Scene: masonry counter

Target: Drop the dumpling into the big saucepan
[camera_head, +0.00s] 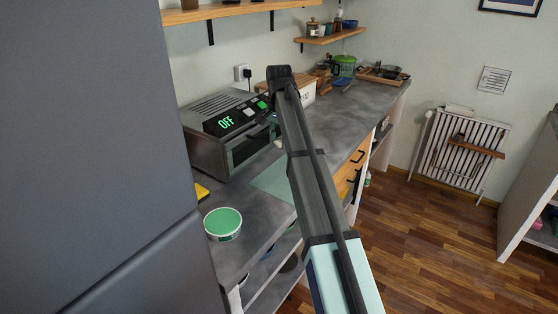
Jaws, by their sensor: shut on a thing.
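My arm rises from the bottom right to a black joint above the counter. I cannot make out the dumpling for certain. A small pale patch (278,143) shows just left of my arm, in front of the oven, too small to identify. No big saucepan can be told for sure. A dark pan-like thing (391,72) sits on a wooden tray (368,76) at the counter's far end. A green pot-like container (345,66) stands left of it.
A toaster oven (218,152) with an "OFF" display stands on the grey counter (345,112). A round green-topped tub (222,222) sits at the near end. A pale box (299,92) is behind my arm. A large dark cabinet blocks the left. Mid-counter right of my arm is clear.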

